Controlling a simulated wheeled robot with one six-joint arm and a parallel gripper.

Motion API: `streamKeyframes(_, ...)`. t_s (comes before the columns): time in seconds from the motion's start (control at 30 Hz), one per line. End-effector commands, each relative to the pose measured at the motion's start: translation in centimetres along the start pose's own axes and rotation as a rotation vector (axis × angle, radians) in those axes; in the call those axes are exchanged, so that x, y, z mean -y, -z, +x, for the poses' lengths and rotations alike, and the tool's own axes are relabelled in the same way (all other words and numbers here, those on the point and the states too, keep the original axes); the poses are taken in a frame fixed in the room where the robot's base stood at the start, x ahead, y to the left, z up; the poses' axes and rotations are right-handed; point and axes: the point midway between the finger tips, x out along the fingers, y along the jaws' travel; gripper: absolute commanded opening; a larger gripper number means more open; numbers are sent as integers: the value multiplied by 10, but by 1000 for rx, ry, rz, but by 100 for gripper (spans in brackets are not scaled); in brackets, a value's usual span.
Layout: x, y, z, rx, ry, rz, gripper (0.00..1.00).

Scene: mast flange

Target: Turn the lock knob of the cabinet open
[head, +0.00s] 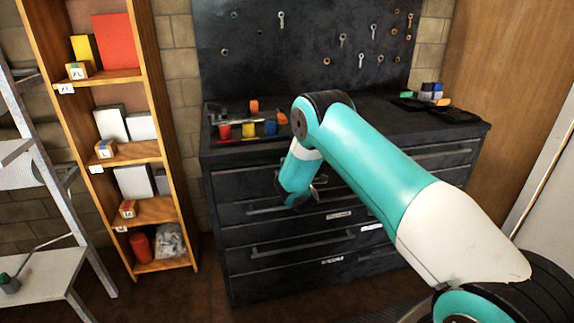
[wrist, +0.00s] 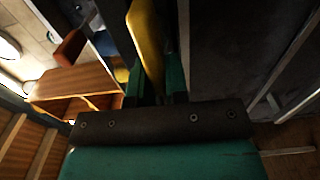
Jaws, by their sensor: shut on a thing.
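The dark cabinet (head: 275,220) stands against the wall, with several drawers and long handles. My gripper (head: 300,192) is low against its upper drawer fronts, seen partly behind my teal arm. The dark cabinet front fills the right side of that view. The knob's far end and the lock behind it are hidden, so I cannot tell how far it is turned.
On the cabinet top are a tray (head: 212,125) with red, yellow and blue items at left and small coloured items (head: 430,93) at right. A wooden shelf (head: 160,160) and a grey ladder-like stand (head: 50,190) are at left. A pegboard (head: 300,50) hangs behind.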

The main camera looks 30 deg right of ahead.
Motion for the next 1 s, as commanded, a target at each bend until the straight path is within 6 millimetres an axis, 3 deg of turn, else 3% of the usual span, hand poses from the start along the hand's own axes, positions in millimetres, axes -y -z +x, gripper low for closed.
streamKeyframes(0.4,0,1,0,-2,-1,-9,0)
streamKeyframes(0.43,0,1,0,-2,-1,-9,20)
streamKeyframes(0.53,0,1,0,-2,-1,-8,40)
streamKeyframes(0.83,1,0,-1,-1,0,-7,40)
streamKeyframes(1.0,4,1,-12,0,1,-9,40)
